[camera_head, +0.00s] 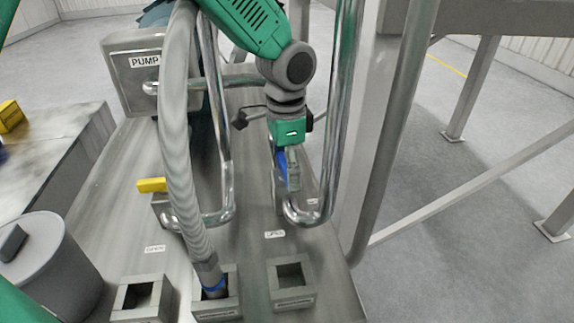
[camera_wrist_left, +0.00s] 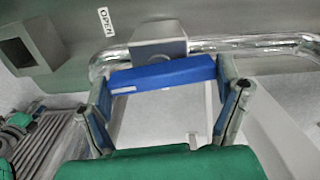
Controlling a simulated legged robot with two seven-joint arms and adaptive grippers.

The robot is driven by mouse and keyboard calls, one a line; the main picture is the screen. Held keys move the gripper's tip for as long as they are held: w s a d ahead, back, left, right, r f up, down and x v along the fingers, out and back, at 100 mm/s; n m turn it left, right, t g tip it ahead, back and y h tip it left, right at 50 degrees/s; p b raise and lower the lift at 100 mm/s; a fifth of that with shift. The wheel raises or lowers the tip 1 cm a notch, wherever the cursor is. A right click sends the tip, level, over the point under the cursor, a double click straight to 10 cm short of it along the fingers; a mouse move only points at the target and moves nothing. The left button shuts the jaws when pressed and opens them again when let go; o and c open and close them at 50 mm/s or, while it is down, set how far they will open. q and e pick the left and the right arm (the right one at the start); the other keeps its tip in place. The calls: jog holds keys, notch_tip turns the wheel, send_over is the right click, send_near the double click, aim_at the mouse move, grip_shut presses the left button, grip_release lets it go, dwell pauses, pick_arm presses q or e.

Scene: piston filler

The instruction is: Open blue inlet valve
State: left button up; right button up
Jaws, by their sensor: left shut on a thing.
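The blue inlet valve handle (camera_head: 281,162) shows in the head view as a small blue patch at my left gripper (camera_head: 288,168), partly hidden by it. In the left wrist view the handle is a blue bar (camera_wrist_left: 165,74) lying crosswise, in front of a grey valve block (camera_wrist_left: 157,40) on a shiny pipe. The left gripper (camera_wrist_left: 168,88) has one finger at each end of the bar and is shut on it. My right gripper is not in view.
A shiny bent pipe (camera_head: 337,120) runs close to the right of the gripper. A thick ribbed hose (camera_head: 177,120) ends in a socket at the front. A yellow handle (camera_head: 152,185) and a pump box (camera_head: 143,75) are to the left. An OPEN label (camera_wrist_left: 104,18) is near the valve.

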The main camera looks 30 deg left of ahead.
pick_arm(q)
jog(key=shift+m, duration=0.5)
jog(key=o, duration=1)
jog(key=shift+w, duration=0.1)
notch_tip(320, 180, up, 12)
jog(key=shift+w+f, duration=0.1)
